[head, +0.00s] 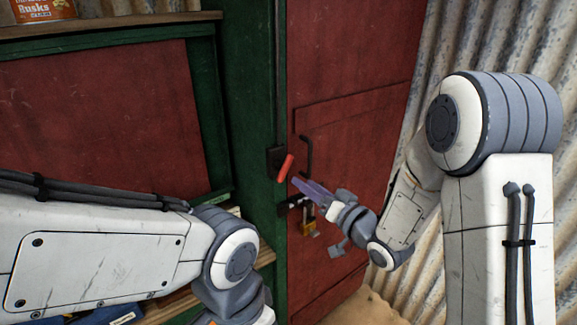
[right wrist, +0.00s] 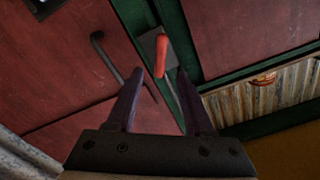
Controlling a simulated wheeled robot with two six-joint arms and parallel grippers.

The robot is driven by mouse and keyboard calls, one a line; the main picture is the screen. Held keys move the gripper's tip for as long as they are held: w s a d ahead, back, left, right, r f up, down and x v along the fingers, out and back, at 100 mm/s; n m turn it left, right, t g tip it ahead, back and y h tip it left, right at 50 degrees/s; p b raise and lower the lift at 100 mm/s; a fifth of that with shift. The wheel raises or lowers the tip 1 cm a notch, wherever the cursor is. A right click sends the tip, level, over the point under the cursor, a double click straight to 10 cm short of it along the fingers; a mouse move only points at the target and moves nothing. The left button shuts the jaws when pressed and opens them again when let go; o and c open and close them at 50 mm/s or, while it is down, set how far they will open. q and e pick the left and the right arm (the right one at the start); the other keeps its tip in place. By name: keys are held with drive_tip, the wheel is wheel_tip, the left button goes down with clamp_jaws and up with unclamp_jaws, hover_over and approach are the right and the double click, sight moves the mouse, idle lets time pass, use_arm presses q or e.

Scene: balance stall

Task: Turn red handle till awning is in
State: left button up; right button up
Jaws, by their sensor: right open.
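The red handle (head: 286,167) sticks out from a dark mount (head: 274,160) on the green post, left of the red door. My right gripper (head: 298,184) is just below and right of the handle, its purple fingers pointing toward it. In the right wrist view, the open fingers (right wrist: 160,88) point at the red handle (right wrist: 161,56), which appears between and just beyond their tips. The fingers do not appear to touch it. My left arm crosses the lower left of the head view, but its fingers are out of frame. I cannot identify the awning in either view.
The red door (head: 350,120) has a black pull bar (head: 306,156) beside the handle and a brass padlock (head: 308,215) below. A shelf (head: 110,24) with a Rusks tin (head: 40,9) is at upper left. A corrugated wall (head: 400,285) stands at right.

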sight(287, 170)
drive_tip(key=p+x, duration=0.3)
drive_tip(key=x, duration=0.4)
drive_tip(key=shift+a+r, duration=0.1)
drive_tip(key=shift+w+a, duration=0.3)
drive_tip(key=shift+w, duration=0.15)
clamp_jaws()
